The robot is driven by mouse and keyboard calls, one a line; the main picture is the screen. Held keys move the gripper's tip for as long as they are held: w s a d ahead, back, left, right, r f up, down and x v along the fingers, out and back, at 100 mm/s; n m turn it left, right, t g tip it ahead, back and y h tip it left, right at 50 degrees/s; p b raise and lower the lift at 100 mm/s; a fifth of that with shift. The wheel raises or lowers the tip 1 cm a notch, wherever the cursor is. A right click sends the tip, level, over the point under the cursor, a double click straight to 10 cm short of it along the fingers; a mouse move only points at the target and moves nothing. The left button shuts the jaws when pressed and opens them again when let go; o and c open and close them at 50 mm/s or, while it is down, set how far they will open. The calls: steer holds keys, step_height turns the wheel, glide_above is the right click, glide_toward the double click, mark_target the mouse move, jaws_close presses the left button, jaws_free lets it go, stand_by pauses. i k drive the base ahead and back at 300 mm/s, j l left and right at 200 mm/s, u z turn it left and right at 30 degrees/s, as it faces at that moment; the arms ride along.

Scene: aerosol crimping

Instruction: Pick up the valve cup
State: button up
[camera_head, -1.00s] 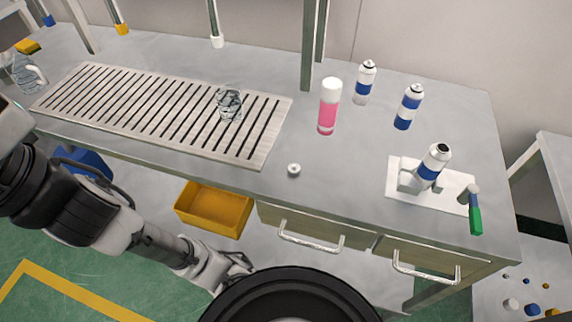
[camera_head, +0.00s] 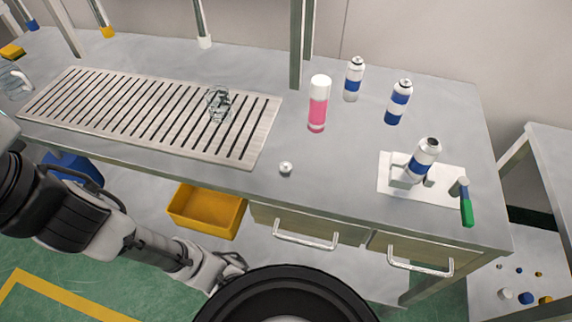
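The valve cup (camera_head: 285,168) is a small pale round piece. It lies on the grey bench top (camera_head: 330,190) near the front edge, just right of the slotted grate. My gripper (camera_head: 232,268) is low at the bottom middle, in front of the bench and below its top, apart from the valve cup. Its fingers are small and partly hidden behind my dark round body part, so I cannot tell whether they are open.
A slotted grate (camera_head: 150,117) bears a glass beaker (camera_head: 218,104). A tilted can (camera_head: 423,158) sits on a white plate (camera_head: 447,190) beside a green-handled tool (camera_head: 466,207). A yellow bin (camera_head: 207,212) hangs below.

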mark_target(285, 166)
steer(key=l+u, duration=0.35)
steer(key=k+l+u, duration=0.3)
steer(key=l, duration=0.2)
steer(key=l+u, duration=0.35)
steer(key=i+l, duration=0.1)
steer(key=l, duration=0.15)
steer(key=i+l, duration=0.15)
steer(key=l, duration=0.1)
